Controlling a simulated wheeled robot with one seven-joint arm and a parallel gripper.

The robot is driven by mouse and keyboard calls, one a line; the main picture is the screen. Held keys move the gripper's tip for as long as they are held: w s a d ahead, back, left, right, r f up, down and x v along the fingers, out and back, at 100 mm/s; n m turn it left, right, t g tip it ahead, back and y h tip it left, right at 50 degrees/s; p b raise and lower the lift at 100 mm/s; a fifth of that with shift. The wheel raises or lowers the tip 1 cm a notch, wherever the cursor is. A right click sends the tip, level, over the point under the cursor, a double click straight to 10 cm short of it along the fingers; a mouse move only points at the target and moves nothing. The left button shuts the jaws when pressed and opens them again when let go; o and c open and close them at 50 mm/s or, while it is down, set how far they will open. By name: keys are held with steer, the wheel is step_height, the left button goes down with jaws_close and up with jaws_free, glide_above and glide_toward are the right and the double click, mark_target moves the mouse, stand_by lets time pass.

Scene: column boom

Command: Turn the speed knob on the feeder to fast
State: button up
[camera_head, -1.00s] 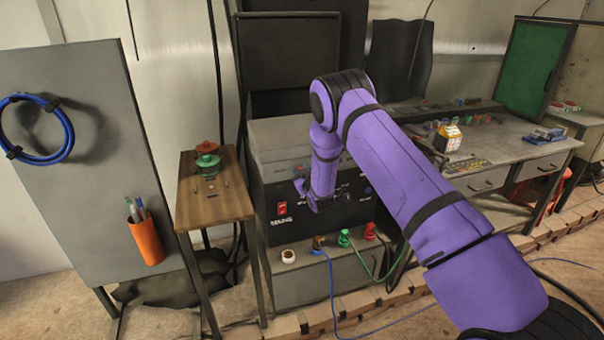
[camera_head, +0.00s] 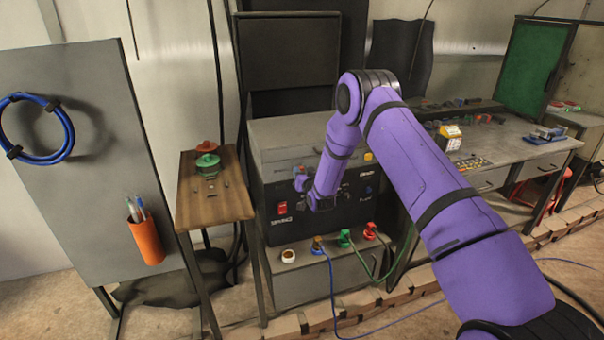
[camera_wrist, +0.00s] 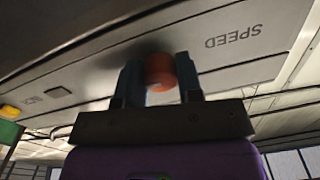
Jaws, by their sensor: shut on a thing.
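In the wrist view, the speed knob (camera_wrist: 160,70) is a round orange-red knob on a grey panel, with the word SPEED printed to its right. My gripper (camera_wrist: 160,82) has one finger on each side of the knob and is shut on it. In the head view, the feeder (camera_head: 265,225) is a dark box with a printed front panel and a grey top. My purple forearm hangs in front of it and hides part of that panel. The fingers are not clear there, and I cannot read the knob's setting.
A red switch (camera_head: 283,208) is on the feeder's front at the left. Green and red connectors (camera_head: 344,238) with cables stand on the ledge below. A wooden stand (camera_head: 215,205) is at the left, and a cluttered workbench (camera_head: 500,155) at the right.

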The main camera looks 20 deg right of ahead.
steer(key=shift+f, duration=0.1)
steer(key=o, duration=0.9)
steer(key=shift+s, duration=0.1)
steer(key=s, duration=1)
steer(key=shift+s+d, duration=0.35)
